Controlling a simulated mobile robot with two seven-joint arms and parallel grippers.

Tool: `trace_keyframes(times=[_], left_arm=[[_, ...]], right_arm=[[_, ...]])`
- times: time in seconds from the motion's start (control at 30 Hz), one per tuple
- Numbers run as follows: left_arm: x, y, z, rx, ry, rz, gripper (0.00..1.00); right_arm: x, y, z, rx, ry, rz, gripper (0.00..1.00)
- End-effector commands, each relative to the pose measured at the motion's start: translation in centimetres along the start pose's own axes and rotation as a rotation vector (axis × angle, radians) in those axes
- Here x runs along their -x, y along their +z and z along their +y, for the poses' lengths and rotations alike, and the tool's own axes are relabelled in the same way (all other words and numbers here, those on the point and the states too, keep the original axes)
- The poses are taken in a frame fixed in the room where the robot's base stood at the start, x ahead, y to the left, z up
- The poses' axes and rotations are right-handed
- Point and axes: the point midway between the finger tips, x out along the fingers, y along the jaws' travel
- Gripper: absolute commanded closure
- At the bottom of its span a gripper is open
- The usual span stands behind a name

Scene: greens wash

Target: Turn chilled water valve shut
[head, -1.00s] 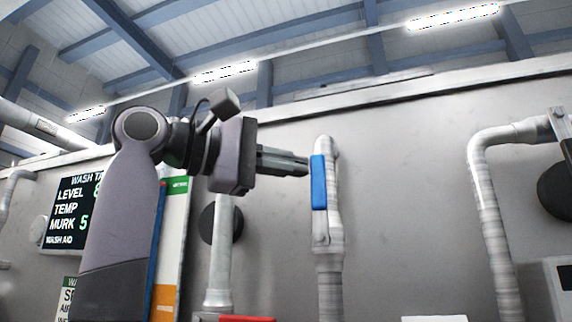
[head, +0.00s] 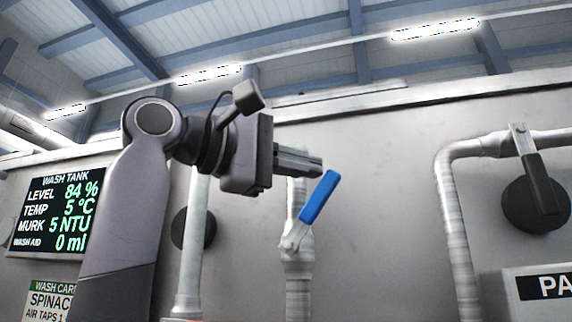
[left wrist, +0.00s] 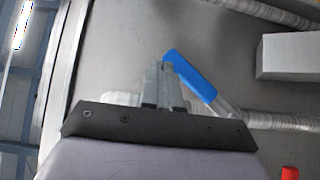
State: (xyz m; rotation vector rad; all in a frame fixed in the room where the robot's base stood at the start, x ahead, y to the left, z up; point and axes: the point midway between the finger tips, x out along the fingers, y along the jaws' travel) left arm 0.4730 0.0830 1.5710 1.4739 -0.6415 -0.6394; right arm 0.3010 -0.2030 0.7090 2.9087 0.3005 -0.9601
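The valve's blue lever handle (head: 320,197) is tilted up to the right from its pivot on a vertical grey pipe (head: 299,270). In the left wrist view the blue handle (left wrist: 190,73) lies right beside the fingertips. My left gripper (head: 318,168) points right, with its fingertips at the upper left side of the handle, touching or almost touching it. Its fingers look closed together, with nothing between them; they also show close together in the left wrist view (left wrist: 161,85). My right gripper is not in view.
A screen (head: 62,210) reads wash tank level 84 %, temp 5 °C, murk 5 NTU. A white box (head: 540,295) is at the lower right. The wall between the pipes is clear.

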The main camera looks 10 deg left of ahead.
Motion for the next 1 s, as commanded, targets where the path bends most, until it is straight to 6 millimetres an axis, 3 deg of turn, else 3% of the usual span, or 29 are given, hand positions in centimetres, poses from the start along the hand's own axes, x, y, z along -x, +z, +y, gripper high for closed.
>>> trace_keyframes(times=[0.5,1.0], left_arm=[[-3.2,3.2,-2.6,-0.096,-0.097,-0.002,1.0],[-4.8,4.7,-5.4,-0.217,-0.221,0.0,1.0]], right_arm=[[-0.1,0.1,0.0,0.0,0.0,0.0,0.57],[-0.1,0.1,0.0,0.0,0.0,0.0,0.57]])
